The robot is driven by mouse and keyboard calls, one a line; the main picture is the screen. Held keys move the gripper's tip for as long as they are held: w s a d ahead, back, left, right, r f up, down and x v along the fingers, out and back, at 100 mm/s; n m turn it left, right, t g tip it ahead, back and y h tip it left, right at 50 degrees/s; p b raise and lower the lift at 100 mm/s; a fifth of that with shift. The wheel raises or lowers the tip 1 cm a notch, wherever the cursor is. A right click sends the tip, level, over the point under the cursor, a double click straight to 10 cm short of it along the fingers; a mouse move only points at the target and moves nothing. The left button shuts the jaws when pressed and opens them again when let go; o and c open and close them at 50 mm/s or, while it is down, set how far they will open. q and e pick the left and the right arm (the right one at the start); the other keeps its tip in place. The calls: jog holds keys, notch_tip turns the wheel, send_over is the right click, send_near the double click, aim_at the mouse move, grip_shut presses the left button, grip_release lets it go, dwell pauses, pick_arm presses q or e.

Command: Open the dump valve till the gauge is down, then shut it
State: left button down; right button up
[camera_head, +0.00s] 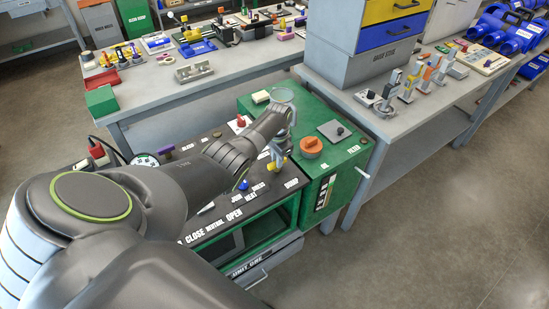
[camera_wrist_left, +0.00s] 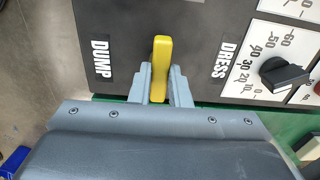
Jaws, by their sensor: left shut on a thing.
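The yellow dump valve lever (camera_wrist_left: 161,55) stands between the two grey fingers of my left gripper (camera_wrist_left: 160,85) in the left wrist view, beside the "DUMP" label. The fingers are shut on it. In the head view my left gripper (camera_head: 277,152) is at the right end of the cart's black panel, with a little of the yellow lever (camera_head: 282,161) showing. The round pressure gauge (camera_head: 146,160) is at the panel's left end, partly hidden by my arm; its needle is too small to read. My right gripper is not in view.
A green box with an orange cap (camera_head: 311,147) adjoins the panel on the right. A black knob (camera_wrist_left: 285,77) with a numbered dial lies right of the "DRESS" label. Workbenches with tools (camera_head: 205,84) stand behind. Open floor (camera_head: 450,240) lies at right.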

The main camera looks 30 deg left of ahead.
pick_arm(q)
jog(key=shift+w+a+r, duration=0.1)
jog(key=shift+w, duration=0.05)
jog(key=c, duration=1.6)
grip_release()
jog(key=shift+c, duration=0.2)
jog(key=shift+o, duration=1.4)
jog(key=shift+r, duration=0.2)
notch_tip(320, 180, up, 5)
jog(key=shift+p, duration=0.65)
notch_tip(320, 180, up, 12)
jog(key=b, duration=0.1)
jog(key=shift+a, duration=0.1)
